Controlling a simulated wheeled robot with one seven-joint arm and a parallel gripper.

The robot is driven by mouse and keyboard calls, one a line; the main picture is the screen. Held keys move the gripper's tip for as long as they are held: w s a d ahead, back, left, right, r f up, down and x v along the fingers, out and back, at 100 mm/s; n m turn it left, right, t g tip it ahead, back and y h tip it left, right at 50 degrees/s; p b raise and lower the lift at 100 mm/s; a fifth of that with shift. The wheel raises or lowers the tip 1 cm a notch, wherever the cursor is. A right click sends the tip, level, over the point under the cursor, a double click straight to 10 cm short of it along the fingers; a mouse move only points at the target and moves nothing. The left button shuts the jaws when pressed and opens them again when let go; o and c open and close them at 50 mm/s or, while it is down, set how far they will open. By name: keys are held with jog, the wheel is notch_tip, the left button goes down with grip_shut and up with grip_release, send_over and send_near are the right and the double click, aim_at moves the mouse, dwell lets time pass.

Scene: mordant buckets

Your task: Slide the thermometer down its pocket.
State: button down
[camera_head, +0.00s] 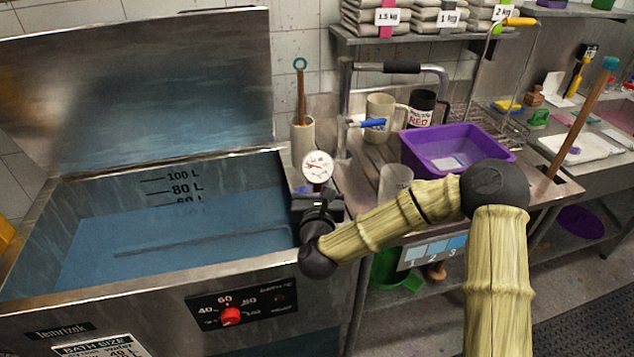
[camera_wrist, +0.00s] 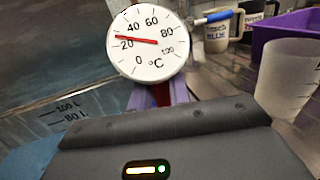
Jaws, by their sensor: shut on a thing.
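The thermometer has a round white dial (camera_head: 318,166) with a red needle and stands at the right rim of the steel bath (camera_head: 45,215). Its dial (camera_wrist: 147,43) faces me in the wrist view, the needle a little above 20 °C. A short red piece shows under the dial, between purplish parts. My gripper (camera_head: 318,191) is shut on the thermometer just below the dial. The lower stem and the pocket are hidden behind my gripper, so I cannot tell how deep the stem sits.
The bath holds blue liquid and its lid (camera_head: 140,85) stands open. A pale holder (camera_head: 302,140) with a wooden-handled tool stands just behind the thermometer. A tap with a blue lever (camera_head: 372,123), a purple basin (camera_head: 460,142) and a translucent beaker (camera_head: 394,180) are to the right.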

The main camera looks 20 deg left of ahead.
notch_tip(320, 180, down, 7)
jog(key=b, duration=0.6)
dwell(2.5)
jog(key=c, duration=1.2)
grip_release()
jog(key=shift+c, duration=0.2)
jog(key=shift+d, duration=0.1)
